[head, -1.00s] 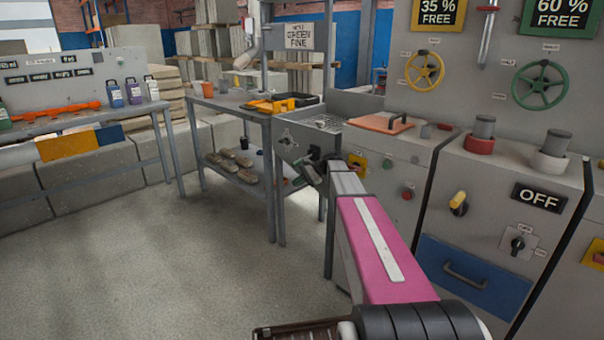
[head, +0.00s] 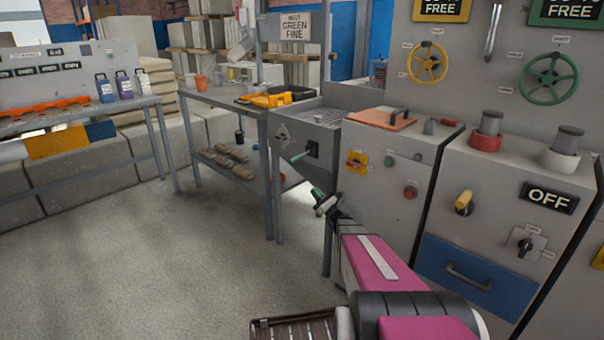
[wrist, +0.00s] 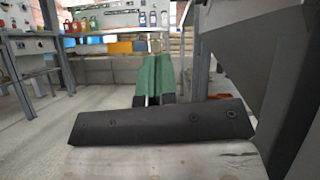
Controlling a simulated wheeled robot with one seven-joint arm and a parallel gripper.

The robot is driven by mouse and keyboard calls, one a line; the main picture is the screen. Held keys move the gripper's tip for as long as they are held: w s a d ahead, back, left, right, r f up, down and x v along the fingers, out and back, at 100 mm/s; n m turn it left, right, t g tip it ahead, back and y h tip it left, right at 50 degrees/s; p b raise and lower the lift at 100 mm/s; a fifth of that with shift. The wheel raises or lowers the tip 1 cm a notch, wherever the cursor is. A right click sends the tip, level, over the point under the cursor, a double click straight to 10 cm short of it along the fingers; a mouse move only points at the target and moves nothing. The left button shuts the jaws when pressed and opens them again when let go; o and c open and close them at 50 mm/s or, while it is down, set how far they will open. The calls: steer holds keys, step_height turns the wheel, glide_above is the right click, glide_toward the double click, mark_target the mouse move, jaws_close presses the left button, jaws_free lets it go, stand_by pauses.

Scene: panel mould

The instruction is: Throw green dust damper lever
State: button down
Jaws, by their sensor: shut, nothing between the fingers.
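The lever (head: 300,157) is a short pale green handle. It sticks out to the left and slightly down from a black plate (head: 313,149) on the side of the grey cabinet under the grated tray. My gripper (head: 318,192) is below and slightly right of the lever, apart from it in the head view. Its green fingers (wrist: 155,75) are together and empty in the wrist view. I cannot make out the lever in the wrist view.
A grey control cabinet (head: 385,200) with buttons stands just right of my gripper. A table (head: 215,97) with a lower shelf stands to the left behind. The floor (head: 150,260) at the left is clear. A slanted grey panel (wrist: 250,45) is close at the right in the wrist view.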

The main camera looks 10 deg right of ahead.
mark_target(300, 156)
steer(key=s+r+x, duration=0.1)
steer(key=r+x, duration=0.1)
steer(key=x, duration=1)
steer(key=shift+d+r, duration=0.2)
steer(key=shift+r, duration=0.15)
steer(key=shift+s+a+r, duration=0.2)
steer(key=shift+r, duration=0.35)
step_height(300, 156, up, 6)
stand_by(0.8)
steer(key=shift+a, duration=0.1)
